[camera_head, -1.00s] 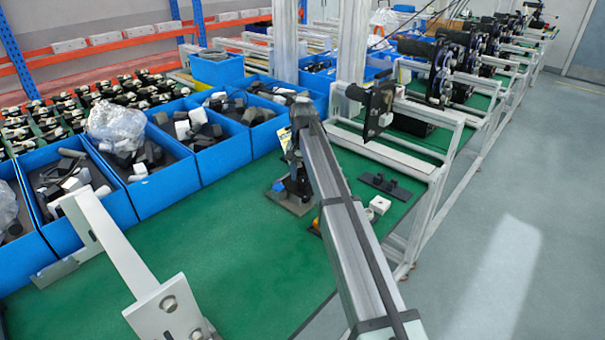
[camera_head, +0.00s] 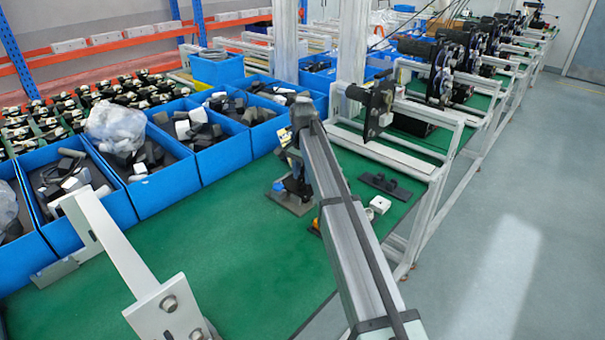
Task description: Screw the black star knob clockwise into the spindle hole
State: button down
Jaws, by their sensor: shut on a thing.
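My arm reaches from the lower right to the middle of the green table. Its wrist bends down there, and my gripper (camera_head: 290,186) is low over a small grey plate (camera_head: 288,205) on the table. The gripper is small and dark in this view. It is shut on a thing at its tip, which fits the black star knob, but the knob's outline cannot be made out. A small blue part (camera_head: 278,186) shows just left of the gripper. The spindle hole is not visible; the gripper and wrist cover that spot.
Blue bins (camera_head: 165,185) of loose parts line the table's left and back. A black device (camera_head: 378,105) stands on a frame behind.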

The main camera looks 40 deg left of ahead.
jog(key=m, duration=0.5)
jog(key=shift+m, duration=1.4)
jog(key=m, duration=0.3)
jog(key=c, duration=0.6)
grip_release()
jog(key=shift+m, duration=0.3)
notch_tip(320, 180, up, 14)
jog(key=shift+f, duration=0.15)
